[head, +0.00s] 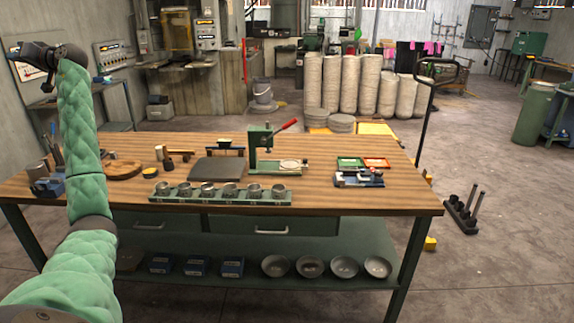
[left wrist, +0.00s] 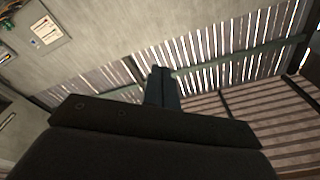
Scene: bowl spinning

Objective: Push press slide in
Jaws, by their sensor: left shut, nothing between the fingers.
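The green press (head: 262,152) with a red handle (head: 286,125) stands at the back middle of the wooden table in the head view. Its slide, a low green base (head: 294,172) bearing a pale round disc (head: 289,164), extends out to the right of the press column. My left gripper (head: 14,56) is raised high at the upper left, far from the press and apart from the table. In the left wrist view its fingers (left wrist: 162,88) are shut together with nothing between them, against wall and roof slats. My right gripper is in neither view.
On the table (head: 330,198), a green rack (head: 220,197) of metal cups lies in front of the press. The table's front right is clear.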

